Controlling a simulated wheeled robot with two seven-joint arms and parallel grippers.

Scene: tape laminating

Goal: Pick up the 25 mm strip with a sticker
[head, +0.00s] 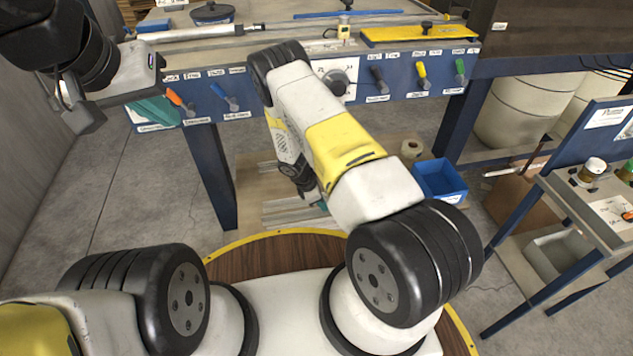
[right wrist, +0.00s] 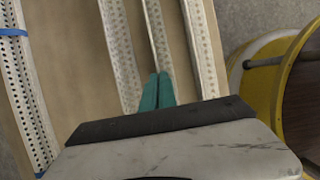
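Several long pale perforated strips lie side by side on a brown board in the right wrist view. A narrow strip (right wrist: 155,35) in the middle runs to my right gripper (right wrist: 158,90). Its two teal fingertips are close together and appear shut on this strip's raised edge. I cannot read a width or make out a sticker on it. In the head view my right gripper (head: 322,205) is low, by the lower shelf and largely hidden behind my arm. My left gripper (head: 153,111) is at the upper left, before the table's blue front; its finger gap is unclear.
A strip bundle with blue bands (right wrist: 12,32) lies at the left in the right wrist view. A blue bin (head: 440,180) and a tape roll (head: 411,148) stand on the lower shelf (head: 262,185). The blue table leg (head: 215,180) is left of my right arm.

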